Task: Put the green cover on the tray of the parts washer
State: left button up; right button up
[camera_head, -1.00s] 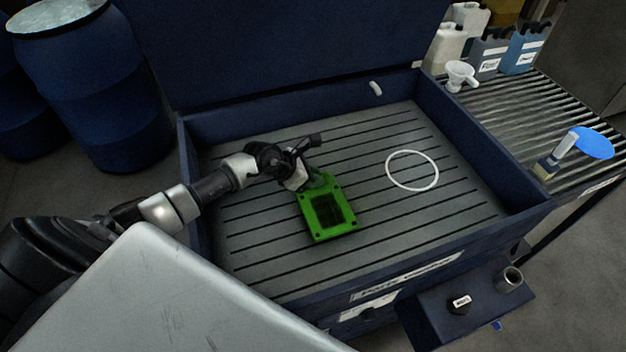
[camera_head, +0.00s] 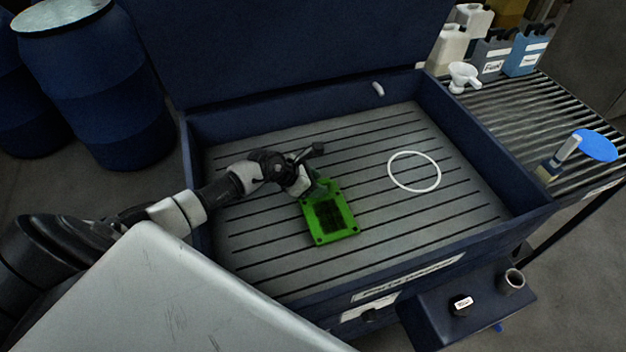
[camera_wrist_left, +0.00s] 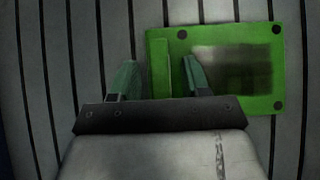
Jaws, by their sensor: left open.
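The green cover (camera_head: 348,232) lies on the slatted grey tray (camera_head: 262,262) of the parts washer, left of the white ring. It is a rectangular plate with corner holes, a dark recessed middle and a raised strip along one side. My left gripper (camera_head: 319,188) is low over the cover's far left end. In the left wrist view the cover (camera_wrist_left: 230,36) is at upper right. The open fingers of my left gripper (camera_wrist_left: 160,78) stand either side of its raised strip, with gaps visible. My right gripper is out of view.
A white ring (camera_head: 391,164) is on the tray to the right. Dark blue walls (camera_head: 470,140) surround the tray, with a raised lid (camera_head: 290,45) behind. A slatted side table (camera_head: 520,110) holds jugs and a funnel (camera_head: 463,76). Blue drums (camera_head: 95,90) stand left.

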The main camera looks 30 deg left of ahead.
pick_arm(q)
jog(key=shift+r, duration=0.25)
jog(key=b+v, duration=0.1)
jog(key=v, duration=1.1)
dwell(1.0)
